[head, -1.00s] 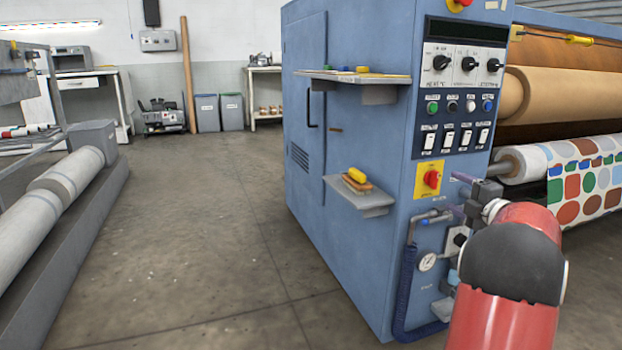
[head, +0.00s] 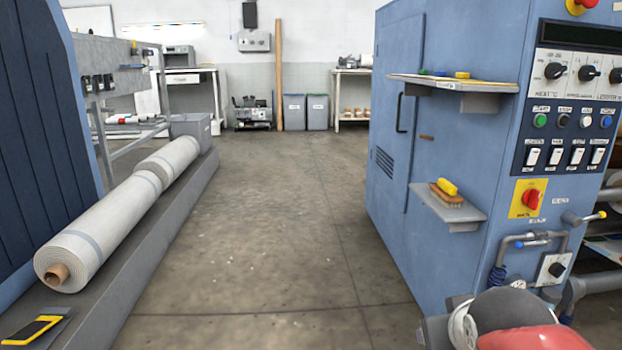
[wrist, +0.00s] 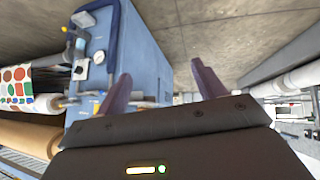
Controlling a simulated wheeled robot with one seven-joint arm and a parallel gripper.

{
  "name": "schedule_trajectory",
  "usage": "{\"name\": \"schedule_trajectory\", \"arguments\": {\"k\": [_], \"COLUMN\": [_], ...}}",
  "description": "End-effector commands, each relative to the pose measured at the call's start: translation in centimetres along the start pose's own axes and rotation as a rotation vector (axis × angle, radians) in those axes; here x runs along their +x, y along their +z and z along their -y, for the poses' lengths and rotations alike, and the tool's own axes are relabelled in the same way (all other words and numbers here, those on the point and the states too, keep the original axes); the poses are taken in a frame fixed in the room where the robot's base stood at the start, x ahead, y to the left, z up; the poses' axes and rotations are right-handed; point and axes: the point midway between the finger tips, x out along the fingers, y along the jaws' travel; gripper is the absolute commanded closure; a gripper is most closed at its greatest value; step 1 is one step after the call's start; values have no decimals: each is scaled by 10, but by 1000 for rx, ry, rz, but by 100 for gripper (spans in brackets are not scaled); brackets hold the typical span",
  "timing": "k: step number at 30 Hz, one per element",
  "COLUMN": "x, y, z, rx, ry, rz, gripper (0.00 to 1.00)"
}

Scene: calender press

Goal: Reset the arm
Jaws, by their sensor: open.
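My gripper (wrist: 162,85) shows in the wrist view with its two purple fingers spread apart and nothing between them. The wrist view is upside down, with the floor at the top. The blue press cabinet (wrist: 137,50) stands behind the fingers, apart from them as far as I can see. In the head view my red and black arm (head: 515,325) is low at the right, in front of the blue press cabinet (head: 400,190). The gripper's fingers are not visible in the head view.
The press panel has a red rotary switch (head: 531,199), a pipe with a valve, and a shelf (head: 450,203) holding a brush. White rolls (head: 110,220) lie on a low grey plinth at the left. The concrete floor (head: 260,220) between is clear.

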Motion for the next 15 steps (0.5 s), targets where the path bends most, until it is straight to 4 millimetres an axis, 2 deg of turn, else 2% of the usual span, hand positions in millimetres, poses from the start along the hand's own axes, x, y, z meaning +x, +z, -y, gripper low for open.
{"name": "schedule_trajectory", "arguments": {"k": [1, 3, 8, 9, 15], "x": [-7, -14, -33, -46, -80], "y": [18, 43, 96, 78, 47], "z": [15, 34, 68, 62, 53], "rx": [12, 30, 58, 61, 60], "ry": [-37, -84, -177, -170, -167], "rz": [38, 102, 237, 231, 229], "gripper": [31, 31, 31, 31, 31]}}
